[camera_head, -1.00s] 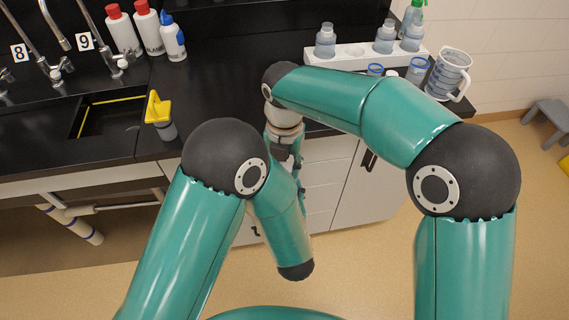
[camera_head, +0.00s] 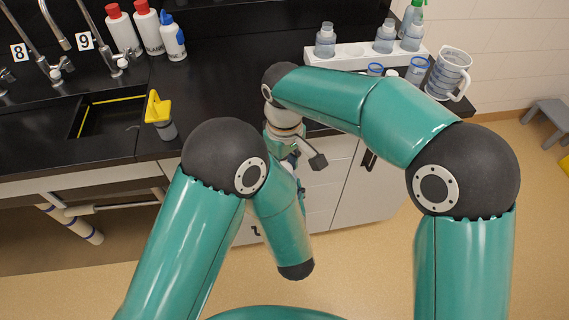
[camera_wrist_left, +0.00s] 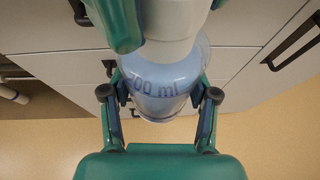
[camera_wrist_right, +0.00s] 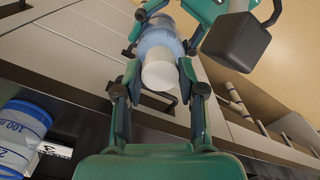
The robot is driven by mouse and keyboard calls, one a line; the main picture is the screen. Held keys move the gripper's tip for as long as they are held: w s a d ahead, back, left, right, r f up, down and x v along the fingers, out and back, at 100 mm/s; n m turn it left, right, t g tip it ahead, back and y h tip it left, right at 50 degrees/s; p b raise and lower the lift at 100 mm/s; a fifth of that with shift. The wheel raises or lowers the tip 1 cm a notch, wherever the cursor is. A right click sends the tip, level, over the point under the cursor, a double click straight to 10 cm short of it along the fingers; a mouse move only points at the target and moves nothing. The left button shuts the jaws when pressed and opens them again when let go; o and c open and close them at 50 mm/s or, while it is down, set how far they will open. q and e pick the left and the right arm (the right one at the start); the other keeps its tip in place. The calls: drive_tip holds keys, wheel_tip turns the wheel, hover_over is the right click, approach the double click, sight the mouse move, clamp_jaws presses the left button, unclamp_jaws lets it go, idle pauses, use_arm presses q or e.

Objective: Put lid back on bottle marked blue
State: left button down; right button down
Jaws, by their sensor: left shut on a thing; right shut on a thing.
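The right wrist view shows the bottle (camera_wrist_right: 160,38) too. A white lid (camera_wrist_right: 159,72) is between the fingers of my right gripper (camera_wrist_right: 158,85), which is shut on it. Lid and bottle are in line, the lid at the bottle's mouth end. I cannot tell whether the lid is seated or turned on. In the head view my arms mostly hide both grippers and the bottle.
A white rack (camera_head: 349,56) with several bottles stands at the back right, beside a measuring jug (camera_head: 449,72). A sink (camera_head: 108,112) and a yellow-topped bottle (camera_head: 158,110) are at left. Drawer fronts (camera_head: 325,185) are close behind my grippers. The counter's middle is clear.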

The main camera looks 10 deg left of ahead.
drive_tip(key=m, duration=0.4)
drive_tip(key=shift+w+m, duration=0.1)
drive_tip(key=shift+m, duration=0.2)
drive_tip(key=m, duration=0.8)
drive_tip(key=shift+m, duration=0.3)
drive_tip(key=m, duration=0.5)
drive_tip(key=shift+w+m, duration=0.1)
drive_tip(key=shift+m, duration=0.3)
drive_tip(key=c, duration=0.6)
unclamp_jaws()
wheel_tip(320, 180, up, 12)
drive_tip(key=shift+f, duration=0.1)
